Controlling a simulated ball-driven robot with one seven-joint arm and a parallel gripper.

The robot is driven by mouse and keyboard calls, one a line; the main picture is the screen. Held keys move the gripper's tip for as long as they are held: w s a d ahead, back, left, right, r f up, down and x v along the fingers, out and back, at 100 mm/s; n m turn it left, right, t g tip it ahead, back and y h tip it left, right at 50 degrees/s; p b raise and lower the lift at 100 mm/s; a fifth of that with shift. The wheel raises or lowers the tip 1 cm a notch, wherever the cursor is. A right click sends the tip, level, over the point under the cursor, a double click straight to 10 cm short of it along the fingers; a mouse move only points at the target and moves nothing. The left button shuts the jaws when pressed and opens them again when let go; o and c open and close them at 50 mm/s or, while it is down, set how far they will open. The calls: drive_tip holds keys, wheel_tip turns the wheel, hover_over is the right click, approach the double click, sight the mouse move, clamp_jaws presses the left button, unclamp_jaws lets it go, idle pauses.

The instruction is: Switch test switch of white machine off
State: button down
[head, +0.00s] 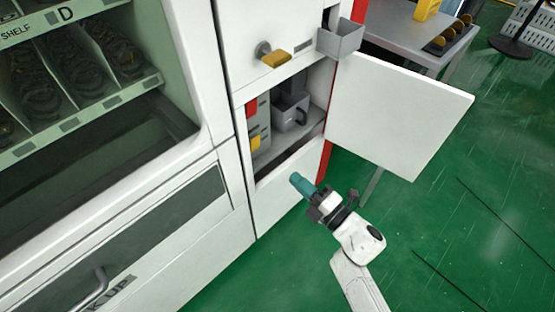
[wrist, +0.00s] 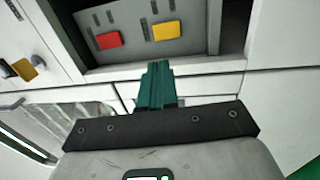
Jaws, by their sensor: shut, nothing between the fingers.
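The white machine (head: 290,190) stands with its lower compartment open. Inside, on the compartment's left wall, is a grey panel with a red switch (head: 252,108) and a yellow switch (head: 255,142). In the wrist view the red switch (wrist: 108,40) and the yellow switch (wrist: 167,31) sit side by side on the grey panel (wrist: 135,45). I cannot read which one is the test switch. My gripper (head: 297,180) is shut and empty, outside the compartment near its lower front edge. Its teal fingers (wrist: 156,85) point toward the panel, apart from both switches.
The white door (head: 400,115) is swung open to the right. A grey cup (head: 290,115) stands inside the compartment. A yellow-handled knob (head: 275,58) and a grey tray (head: 340,38) stick out above.

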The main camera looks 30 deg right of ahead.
sight(255, 141)
drive_tip(key=b+x, duration=0.2)
drive_tip(key=x, duration=1)
drive_tip(key=shift+w+a+b, duration=0.1)
drive_tip(key=shift+w+b, duration=0.2)
drive_tip(key=shift+b, duration=0.1)
drive_tip(key=shift+w+a+r, duration=0.1)
drive_tip(key=shift+w+a, duration=0.05)
drive_tip(key=shift+w, duration=0.35)
drive_tip(key=shift+w+r, duration=0.15)
drive_tip(key=shift+w, duration=0.05)
